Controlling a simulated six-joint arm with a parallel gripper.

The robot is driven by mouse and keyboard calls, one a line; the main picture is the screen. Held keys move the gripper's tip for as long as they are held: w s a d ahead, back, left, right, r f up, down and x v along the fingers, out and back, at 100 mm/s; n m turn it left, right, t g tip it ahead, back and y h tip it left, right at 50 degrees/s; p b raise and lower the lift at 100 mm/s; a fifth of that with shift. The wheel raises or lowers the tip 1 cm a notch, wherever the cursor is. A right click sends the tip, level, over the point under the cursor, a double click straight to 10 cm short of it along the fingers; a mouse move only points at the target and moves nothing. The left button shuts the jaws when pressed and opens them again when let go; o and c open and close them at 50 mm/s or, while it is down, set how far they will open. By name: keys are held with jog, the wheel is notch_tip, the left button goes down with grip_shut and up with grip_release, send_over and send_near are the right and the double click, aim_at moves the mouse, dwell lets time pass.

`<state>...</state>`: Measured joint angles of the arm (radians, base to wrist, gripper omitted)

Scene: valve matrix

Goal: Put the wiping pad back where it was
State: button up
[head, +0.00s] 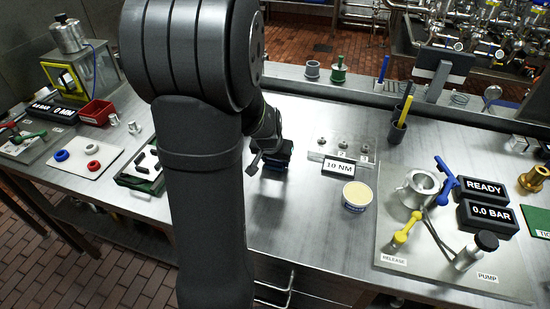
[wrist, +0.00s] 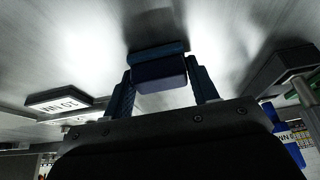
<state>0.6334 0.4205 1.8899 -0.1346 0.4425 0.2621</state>
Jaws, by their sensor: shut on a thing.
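The wiping pad (wrist: 160,74) is a dark blue block with a teal-blue layer on its far side. My gripper (wrist: 162,88) is shut on it, one finger on each side, in the wrist view. In the head view my gripper (head: 272,152) is low over the middle of the bench, right of my arm, and a small dark blue part of the pad (head: 274,167) shows under it. The pad is at or just above the steel top; I cannot tell whether it touches. My arm hides part of the bench around it.
The steel bench (head: 300,215) is bare in front of the pad. A round tin (head: 357,196) and a 10 NM display (head: 343,166) stand to the right. A dark green tray (head: 142,178) lies to the left. A valve plate (head: 410,262) fills the front right.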

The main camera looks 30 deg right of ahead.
jog(key=o, duration=0.9)
jog(key=shift+o, duration=0.2)
jog(key=v, duration=1.2)
jog(key=x, duration=1.2)
jog(key=shift+r, duration=0.1)
jog(key=shift+r, duration=0.1)
